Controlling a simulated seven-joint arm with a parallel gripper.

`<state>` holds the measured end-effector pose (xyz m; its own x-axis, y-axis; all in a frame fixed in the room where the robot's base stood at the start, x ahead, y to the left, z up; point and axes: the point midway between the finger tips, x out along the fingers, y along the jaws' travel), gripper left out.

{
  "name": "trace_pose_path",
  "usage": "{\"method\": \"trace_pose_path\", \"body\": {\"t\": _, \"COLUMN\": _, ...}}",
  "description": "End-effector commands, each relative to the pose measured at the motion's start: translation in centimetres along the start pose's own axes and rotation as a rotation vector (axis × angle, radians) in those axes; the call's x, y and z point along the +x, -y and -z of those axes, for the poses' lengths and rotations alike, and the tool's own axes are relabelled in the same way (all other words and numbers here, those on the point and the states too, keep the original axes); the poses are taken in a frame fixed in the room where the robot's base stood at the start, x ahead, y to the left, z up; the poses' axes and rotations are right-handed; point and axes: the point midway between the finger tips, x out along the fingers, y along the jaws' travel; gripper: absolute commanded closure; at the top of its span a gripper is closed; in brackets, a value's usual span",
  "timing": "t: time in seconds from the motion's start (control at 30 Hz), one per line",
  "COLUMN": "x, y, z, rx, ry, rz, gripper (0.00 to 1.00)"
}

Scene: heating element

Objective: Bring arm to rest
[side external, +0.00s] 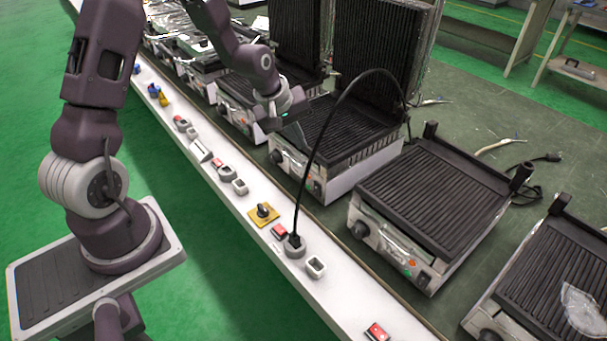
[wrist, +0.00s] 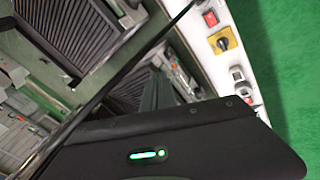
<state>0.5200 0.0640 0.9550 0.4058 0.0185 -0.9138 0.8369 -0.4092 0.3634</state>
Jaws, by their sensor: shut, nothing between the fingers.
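My gripper (side external: 297,130) is shut and empty in the side external view. It hangs above the front of an open contact grill (side external: 345,130), over the grill's left part. In the wrist view its dark fingers (wrist: 160,92) show close together behind the black hand housing with a green light. I cannot tell whether the fingertips touch the grill.
A black cable (side external: 335,105) arches from a grey socket (side external: 294,246) on the white rail (side external: 335,285) to the open grill. Switches, including a yellow one (side external: 263,212), line the rail. More grills stand in a row. Green floor lies left of the rail.

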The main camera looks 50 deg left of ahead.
Motion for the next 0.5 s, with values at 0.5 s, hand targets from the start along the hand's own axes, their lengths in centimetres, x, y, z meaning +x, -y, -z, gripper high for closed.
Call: {"method": "trace_pose_path", "body": {"t": 0.5, "x": -28.6, "y": 8.3, "z": -14.9, "rx": 1.077, "ry": -0.060, "rz": -0.048, "gripper": 1.00}}
